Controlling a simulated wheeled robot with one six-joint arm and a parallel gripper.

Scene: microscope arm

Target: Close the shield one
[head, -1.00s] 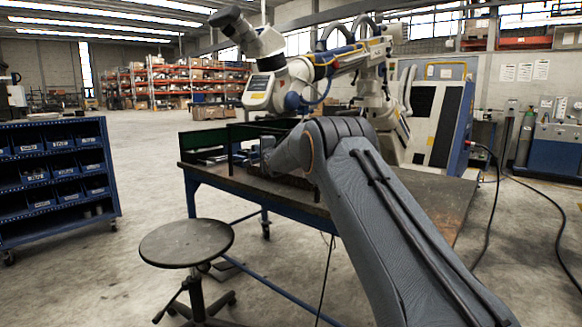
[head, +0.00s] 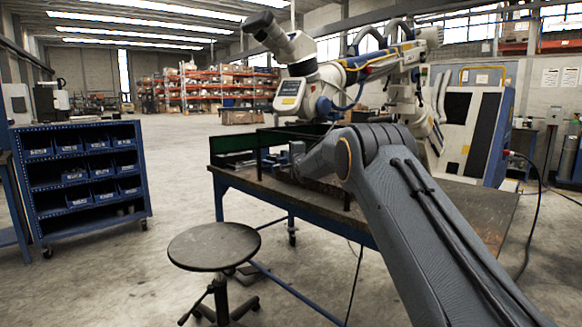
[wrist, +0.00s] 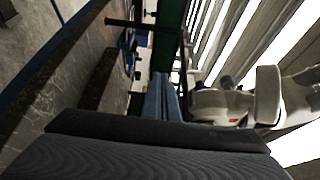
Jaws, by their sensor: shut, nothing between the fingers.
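Dark green shield panels stand on the workbench (head: 460,200): one panel (head: 232,160) at its left end and a longer one (head: 290,136) behind. I cannot tell which is shield one. A green panel (wrist: 167,40) also shows in the wrist view, upright beyond my fingers, beside a thin black bar. My gripper (wrist: 162,84) is shut and empty, its two blue-grey fingers together and pointing toward that panel. I cannot tell whether they touch it. In the head view my arm hides part of the bench, and the gripper is small beside the panels.
A white and blue microscope arm (head: 312,90) rises over the bench; its white body (wrist: 225,105) is right of my fingers in the wrist view. A round stool (head: 213,246) stands before the bench. A blue bin rack (head: 80,180) is at left, with clear floor between.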

